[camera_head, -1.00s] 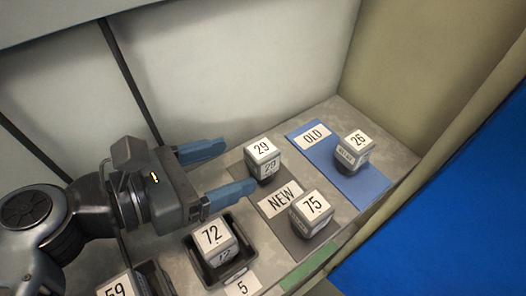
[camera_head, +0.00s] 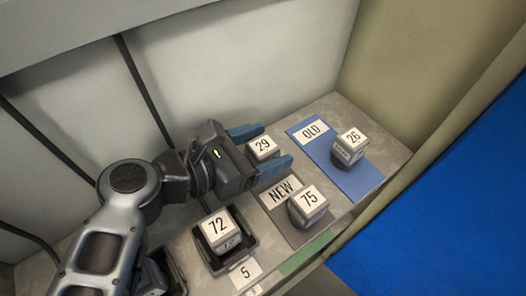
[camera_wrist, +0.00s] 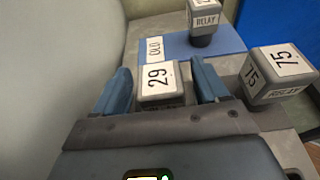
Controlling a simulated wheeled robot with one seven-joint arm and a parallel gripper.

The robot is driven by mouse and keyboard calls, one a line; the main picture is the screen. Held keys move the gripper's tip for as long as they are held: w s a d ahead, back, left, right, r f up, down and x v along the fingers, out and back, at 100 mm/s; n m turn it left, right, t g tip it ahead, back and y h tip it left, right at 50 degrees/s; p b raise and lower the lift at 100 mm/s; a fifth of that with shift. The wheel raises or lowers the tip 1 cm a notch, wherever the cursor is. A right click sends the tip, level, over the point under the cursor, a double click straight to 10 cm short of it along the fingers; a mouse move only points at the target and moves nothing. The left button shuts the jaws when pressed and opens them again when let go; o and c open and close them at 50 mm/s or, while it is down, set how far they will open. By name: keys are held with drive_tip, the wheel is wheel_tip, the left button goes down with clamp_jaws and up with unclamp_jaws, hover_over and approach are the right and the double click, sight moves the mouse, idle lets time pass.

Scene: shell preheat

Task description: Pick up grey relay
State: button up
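Several grey relays with white numbered labels stand on the shelf. Relay 75 (camera_head: 308,205) is on the same mat, nearer the front. Relay 26 (camera_head: 350,147) is on the blue OLD mat (camera_head: 364,182). Relay 72 (camera_head: 219,231) sits in a black tray. My gripper (camera_head: 266,148) is open, with its blue fingers on either side of relay 29. I cannot tell whether they touch it.
A black tray (camera_head: 251,243) holds relay 72, with a label 5 (camera_head: 244,272) in front. Another dark tray at lower left is partly hidden by my arm. A wall stands close behind the shelf.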

drive_tip(key=c, duration=1)
drive_tip(key=shift+s+r, duration=0.1)
drive_tip(key=shift+r, duration=0.1)
